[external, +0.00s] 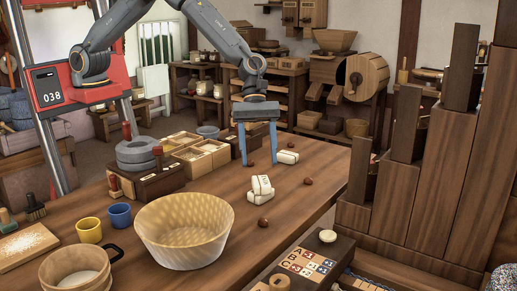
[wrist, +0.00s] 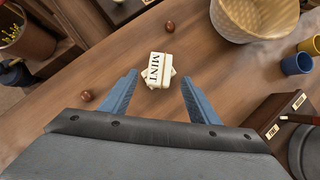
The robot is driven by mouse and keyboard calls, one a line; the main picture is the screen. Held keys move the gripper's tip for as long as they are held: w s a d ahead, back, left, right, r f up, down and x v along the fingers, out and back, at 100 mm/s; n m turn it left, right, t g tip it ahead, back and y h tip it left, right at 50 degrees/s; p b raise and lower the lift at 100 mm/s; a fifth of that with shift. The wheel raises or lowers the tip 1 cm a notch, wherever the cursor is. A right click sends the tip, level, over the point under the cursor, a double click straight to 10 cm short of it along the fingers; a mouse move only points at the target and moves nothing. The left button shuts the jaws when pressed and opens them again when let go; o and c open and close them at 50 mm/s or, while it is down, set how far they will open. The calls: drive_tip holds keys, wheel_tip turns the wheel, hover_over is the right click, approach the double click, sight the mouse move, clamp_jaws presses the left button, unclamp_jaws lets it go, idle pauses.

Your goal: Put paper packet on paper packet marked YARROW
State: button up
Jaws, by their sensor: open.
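A white paper packet marked MINT (wrist: 158,66) lies askew on top of another white packet (wrist: 150,84), whose label is hidden. The same pair shows in the external view, upper packet (external: 262,184) and lower packet (external: 259,197), on the table beyond the basket. Another white packet (external: 287,157) lies near the right finger; I cannot read its label, and the wrist view does not show it. My gripper (external: 259,163) is open and empty above the table, behind the MINT pair. In the wrist view its blue fingers (wrist: 160,74) are spread either side of the pair.
A pale basket (external: 185,225) stands at the near left of the wooden table (external: 330,165). Brown balls (external: 308,181) (external: 264,223) lie near the packets. A compartment box (external: 200,155) and grey stone rings (external: 135,152) stand to the left. Tall wooden blocks (external: 435,180) rise at right.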

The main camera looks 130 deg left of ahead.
drive_tip(key=v, duration=0.6)
drive_tip(key=s+d+m+g+y, duration=0.1)
drive_tip(key=s+d+m, duration=0.2)
drive_tip(key=s+m, duration=0.6)
drive_tip(key=s+d+m+g+y, duration=0.1)
drive_tip(key=s+m, duration=0.8)
drive_tip(key=s, duration=0.9)
drive_tip(key=s+d+m+g+y, duration=0.2)
drive_tip(key=s+d+m, duration=0.3)
drive_tip(key=s+m, duration=0.4)
drive_tip(key=s, duration=0.4)
drive_tip(key=shift+s+f+y+b, duration=0.15)
drive_tip(key=shift+f+y+b, duration=0.15)
drive_tip(key=shift+b, duration=0.1)
